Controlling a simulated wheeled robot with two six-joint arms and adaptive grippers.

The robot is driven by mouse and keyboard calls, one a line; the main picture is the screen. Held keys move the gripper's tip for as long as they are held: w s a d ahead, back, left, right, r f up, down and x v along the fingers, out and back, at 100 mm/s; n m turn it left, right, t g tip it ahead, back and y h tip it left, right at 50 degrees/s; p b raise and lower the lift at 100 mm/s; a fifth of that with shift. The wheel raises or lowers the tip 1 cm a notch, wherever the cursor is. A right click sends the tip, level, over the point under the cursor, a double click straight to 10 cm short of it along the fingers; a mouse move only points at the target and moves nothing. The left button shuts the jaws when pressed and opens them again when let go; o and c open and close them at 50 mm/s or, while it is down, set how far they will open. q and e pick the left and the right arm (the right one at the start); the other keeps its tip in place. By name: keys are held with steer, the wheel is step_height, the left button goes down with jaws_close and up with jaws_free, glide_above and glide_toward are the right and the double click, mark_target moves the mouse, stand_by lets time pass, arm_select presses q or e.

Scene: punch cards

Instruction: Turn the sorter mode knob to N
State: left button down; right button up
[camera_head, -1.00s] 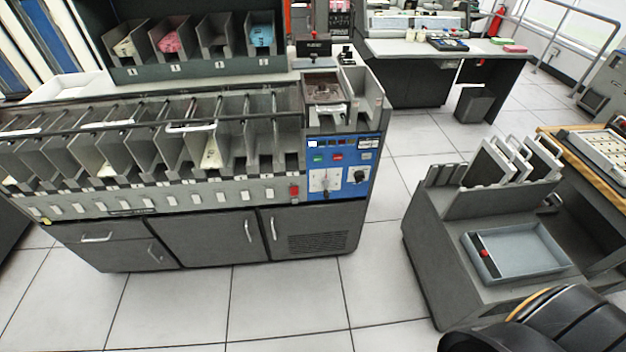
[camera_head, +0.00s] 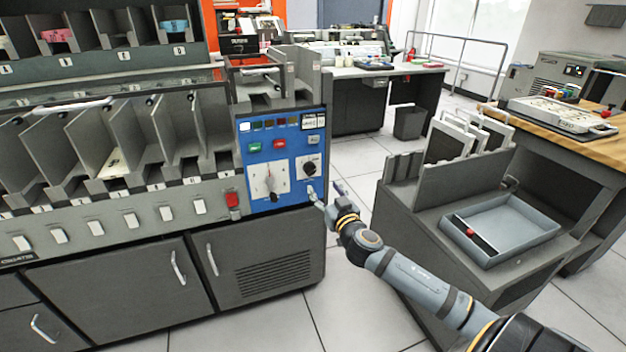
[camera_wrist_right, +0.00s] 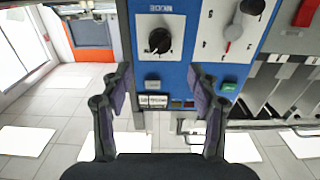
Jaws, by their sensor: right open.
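The sorter mode knob (camera_head: 309,168) is a black round knob on a white plate, at the right of the blue control panel (camera_head: 228,152). I cannot read which letter the knob points to. My right gripper (camera_head: 326,191) is open and empty, just below and right of the knob in the head view. In the right wrist view the gripper (camera_wrist_right: 158,82) has its fingers spread apart, with the knob beyond the gap between them. My left gripper is not in view.
Green (camera_head: 254,147) and red (camera_head: 279,143) buttons sit above. A red switch (camera_head: 232,200) is further left. A grey cart with a tray (camera_head: 500,230) stands right.

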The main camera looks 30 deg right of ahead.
mark_target(313, 172)
steer(key=x, duration=0.9)
steer(key=shift+w, duration=0.45)
steer(key=c, duration=1.2)
